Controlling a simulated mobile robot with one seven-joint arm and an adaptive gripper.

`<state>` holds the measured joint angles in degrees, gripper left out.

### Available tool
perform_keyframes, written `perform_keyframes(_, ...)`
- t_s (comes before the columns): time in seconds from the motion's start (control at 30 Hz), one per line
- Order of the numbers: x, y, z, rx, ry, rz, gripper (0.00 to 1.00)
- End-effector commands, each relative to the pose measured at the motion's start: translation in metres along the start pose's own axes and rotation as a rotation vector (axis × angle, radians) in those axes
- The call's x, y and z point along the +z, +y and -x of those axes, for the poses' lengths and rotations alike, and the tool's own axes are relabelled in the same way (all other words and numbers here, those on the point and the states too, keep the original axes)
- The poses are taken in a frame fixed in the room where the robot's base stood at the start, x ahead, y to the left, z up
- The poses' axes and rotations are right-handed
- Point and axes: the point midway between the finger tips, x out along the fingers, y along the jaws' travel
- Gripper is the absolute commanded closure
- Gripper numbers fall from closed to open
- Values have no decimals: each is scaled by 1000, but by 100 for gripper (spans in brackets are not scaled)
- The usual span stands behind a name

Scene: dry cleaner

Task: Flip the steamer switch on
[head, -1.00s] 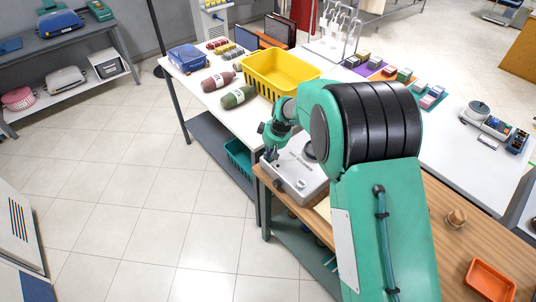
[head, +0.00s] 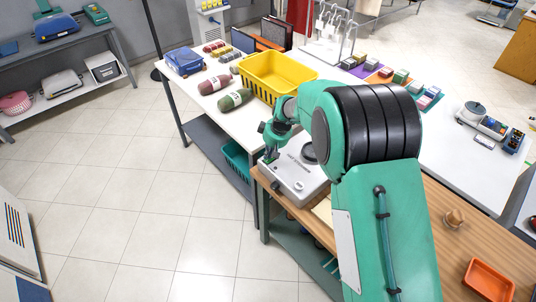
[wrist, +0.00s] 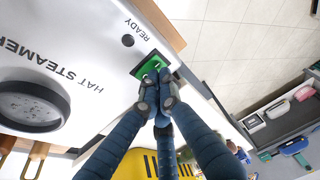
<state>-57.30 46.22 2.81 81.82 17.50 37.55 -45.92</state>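The hat steamer (head: 296,188) is a white box with a dark round top, standing at the far left end of the wooden counter. In the wrist view, the steamer (wrist: 75,25) shows the words HAT STEAMER and READY beside a small dark round spot. A green switch (wrist: 147,67) in a dark frame sits near its edge. My gripper (wrist: 158,84) has its blue fingers drawn together, with the tips over the switch and apparently touching it. They cover part of it, so its position is unclear. In the head view, my gripper (head: 270,158) is at the steamer's left corner, holding nothing visible.
A yellow basket (head: 268,84) stands on the white table behind the steamer, with rolled bundles (head: 236,99) beside it. An orange tray (head: 489,281) and a wooden stamp-like piece (head: 454,218) lie on the wooden counter (head: 440,255). Open tiled floor lies left.

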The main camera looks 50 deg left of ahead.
Motion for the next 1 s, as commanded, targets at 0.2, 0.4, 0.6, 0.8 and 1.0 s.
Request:
perform_keyframes(0.2,-4,-2,11,0,1,1,100)
perform_keyframes(0.4,-12,-5,36,1,3,1,100)
perform_keyframes(0.6,-12,-12,64,0,0,1,100)
perform_keyframes(0.8,-12,-19,96,2,2,1,100)
perform_keyframes(1.0,-11,-25,120,0,0,0,100)
